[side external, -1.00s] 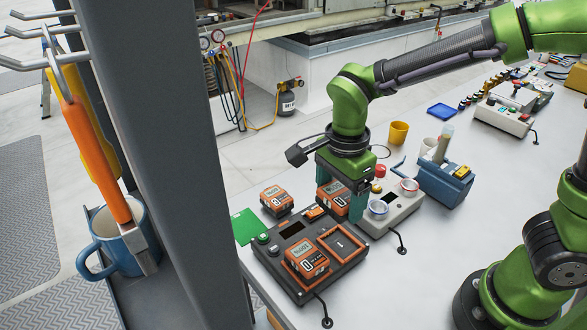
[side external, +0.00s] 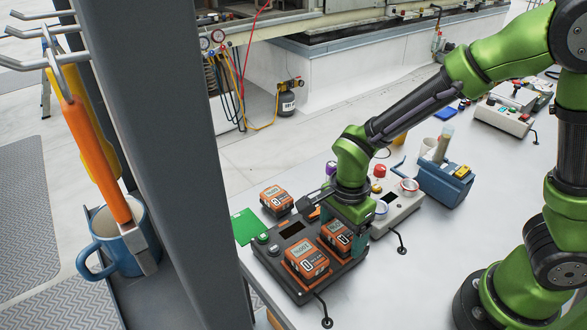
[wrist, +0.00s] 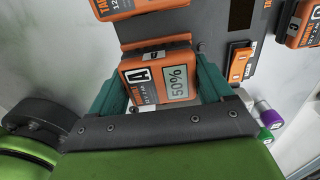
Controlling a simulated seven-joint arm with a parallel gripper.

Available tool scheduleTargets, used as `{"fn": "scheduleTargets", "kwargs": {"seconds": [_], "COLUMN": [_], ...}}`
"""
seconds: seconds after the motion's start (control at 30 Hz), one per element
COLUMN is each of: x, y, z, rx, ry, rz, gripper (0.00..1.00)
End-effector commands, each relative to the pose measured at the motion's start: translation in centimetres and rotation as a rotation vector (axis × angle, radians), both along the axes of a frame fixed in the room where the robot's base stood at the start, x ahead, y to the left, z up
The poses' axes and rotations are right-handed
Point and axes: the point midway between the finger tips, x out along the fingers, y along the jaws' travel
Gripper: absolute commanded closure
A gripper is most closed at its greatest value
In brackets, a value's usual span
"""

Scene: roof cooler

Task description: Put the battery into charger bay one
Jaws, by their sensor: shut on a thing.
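My gripper (side external: 345,232) is shut on an orange and black battery (side external: 334,240), its teal fingers on either side. In the wrist view the battery (wrist: 160,78) shows an "A" label and a 50% display. The bay numbers cannot be read.
A loose battery (side external: 276,199) stands behind the charger, beside a green card (side external: 246,226).

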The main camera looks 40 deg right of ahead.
Motion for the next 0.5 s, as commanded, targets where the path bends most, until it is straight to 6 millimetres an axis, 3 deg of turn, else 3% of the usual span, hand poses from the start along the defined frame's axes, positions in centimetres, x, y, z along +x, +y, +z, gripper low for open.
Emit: {"fn": "scheduleTargets", "kwargs": {"seconds": [0.17,0.2,0.3,0.5], "x": [0.03,0.01,0.01,0.01], "y": [0.02,0.01,0.01,0.01], "z": [-0.24,-0.29,-0.26,-0.25], "rx": [0.0,0.0,0.0,0.0], "ry": [0.0,0.0,0.0,0.0], "rz": [0.0,0.0,0.0,0.001], "gripper": [0.72,0.17,0.02,0.0]}}
